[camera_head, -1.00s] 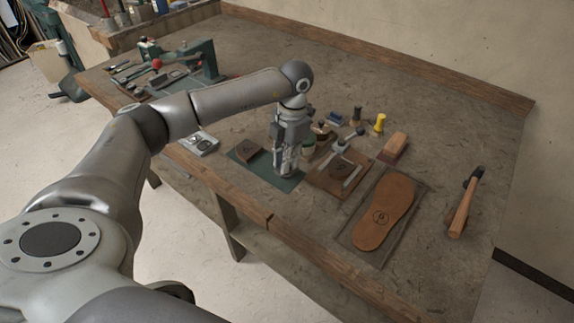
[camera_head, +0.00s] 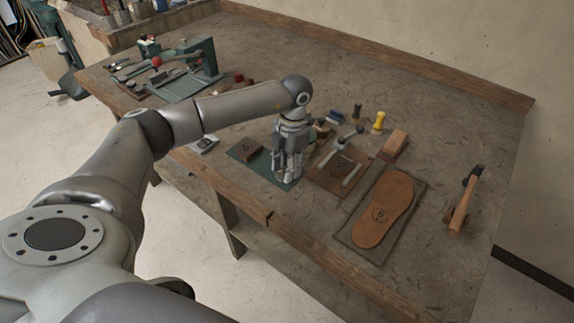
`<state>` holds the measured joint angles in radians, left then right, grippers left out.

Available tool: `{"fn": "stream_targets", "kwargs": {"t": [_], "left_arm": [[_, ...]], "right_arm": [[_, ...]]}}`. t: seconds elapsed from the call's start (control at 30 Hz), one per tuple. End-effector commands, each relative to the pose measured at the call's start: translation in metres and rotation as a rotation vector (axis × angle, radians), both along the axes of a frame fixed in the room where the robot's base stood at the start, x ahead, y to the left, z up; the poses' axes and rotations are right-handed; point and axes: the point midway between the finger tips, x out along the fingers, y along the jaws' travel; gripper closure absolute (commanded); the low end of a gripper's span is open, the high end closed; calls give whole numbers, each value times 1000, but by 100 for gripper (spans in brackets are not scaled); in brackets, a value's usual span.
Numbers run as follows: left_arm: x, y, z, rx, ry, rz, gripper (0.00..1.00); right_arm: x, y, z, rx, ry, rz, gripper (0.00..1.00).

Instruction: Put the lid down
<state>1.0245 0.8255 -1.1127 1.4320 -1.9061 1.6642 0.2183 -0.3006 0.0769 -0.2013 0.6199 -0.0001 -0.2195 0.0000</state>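My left gripper (camera_head: 287,177) points down over the right part of a dark green mat (camera_head: 245,169). Its fingers reach close to the mat. I cannot tell how far apart they are, or whether a lid is between them. No separate lid can be made out. A brown block or box (camera_head: 246,146) with a dark mark on top lies on the mat, left of the gripper and apart from it. A green jar (camera_head: 309,147) stands just behind the gripper and is partly hidden by it. My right gripper is not in view.
Right of the gripper is a brown board (camera_head: 325,181) with metal tools on it. Beyond lie a sole (camera_head: 383,210) on a dark tray, a brush (camera_head: 395,143), a yellow-handled tool (camera_head: 378,122) and a hammer (camera_head: 464,203). A green stitcher (camera_head: 202,62) stands back left.

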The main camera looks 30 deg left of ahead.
Motion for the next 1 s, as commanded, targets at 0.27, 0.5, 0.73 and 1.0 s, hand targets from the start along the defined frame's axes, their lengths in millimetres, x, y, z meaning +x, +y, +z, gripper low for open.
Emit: {"fn": "stream_targets", "kwargs": {"t": [0.27,0.5,0.73,1.0], "left_arm": [[1,0,7,0,-1,0,62],[7,-2,52,0,-5,-1,62],[11,-3,98,0,-3,0,62],[13,-4,122,0,0,1,62]], "right_arm": [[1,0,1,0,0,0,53],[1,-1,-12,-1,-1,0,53],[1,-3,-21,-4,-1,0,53],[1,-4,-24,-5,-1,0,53]]}}
